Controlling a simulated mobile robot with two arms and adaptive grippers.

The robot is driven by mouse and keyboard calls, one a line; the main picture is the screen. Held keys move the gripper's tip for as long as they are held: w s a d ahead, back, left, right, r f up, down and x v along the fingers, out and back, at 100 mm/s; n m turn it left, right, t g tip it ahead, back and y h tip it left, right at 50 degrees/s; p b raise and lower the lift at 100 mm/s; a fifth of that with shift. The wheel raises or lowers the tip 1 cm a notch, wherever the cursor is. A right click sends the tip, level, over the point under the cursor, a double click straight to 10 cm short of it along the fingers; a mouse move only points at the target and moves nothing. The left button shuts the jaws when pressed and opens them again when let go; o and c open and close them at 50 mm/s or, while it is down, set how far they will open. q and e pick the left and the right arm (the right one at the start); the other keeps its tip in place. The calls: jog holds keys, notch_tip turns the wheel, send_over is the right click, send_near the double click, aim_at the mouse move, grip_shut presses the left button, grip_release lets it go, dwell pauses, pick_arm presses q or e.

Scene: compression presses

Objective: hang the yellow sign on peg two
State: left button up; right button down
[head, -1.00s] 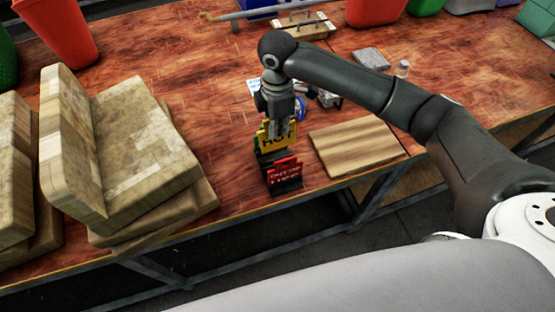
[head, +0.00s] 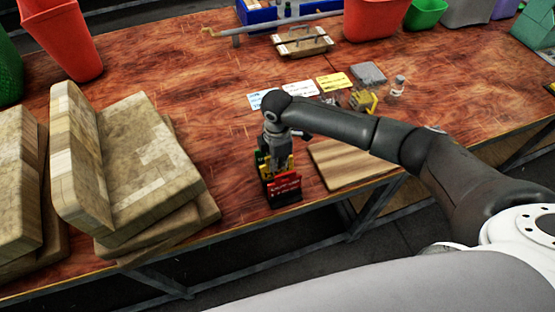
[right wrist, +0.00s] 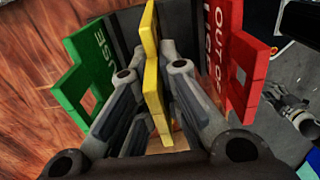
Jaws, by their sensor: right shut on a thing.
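My right gripper (head: 277,166) is shut on the yellow sign (right wrist: 152,78), with a grey finger on each side of it in the right wrist view. The sign sits edge-on between a green sign (right wrist: 92,76) on the left and a red sign (right wrist: 222,58) with white lettering on the right. In the head view the red sign (head: 286,185) stands at the front of a dark holder (head: 287,202), and the yellow sign is mostly hidden behind it and my gripper. The pegs are hidden, so I cannot tell whether the sign touches one. My left gripper is not in view.
Thick wooden blocks (head: 140,165) are stacked left of the holder. A striped board (head: 343,165) lies to its right. Cards (head: 300,87), a grey block (head: 368,72) and a yellow object (head: 363,101) lie behind. The table's front edge is close to the holder.

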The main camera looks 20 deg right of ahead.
jog(key=shift+f, duration=0.15)
jog(key=c, duration=1.6)
grip_release()
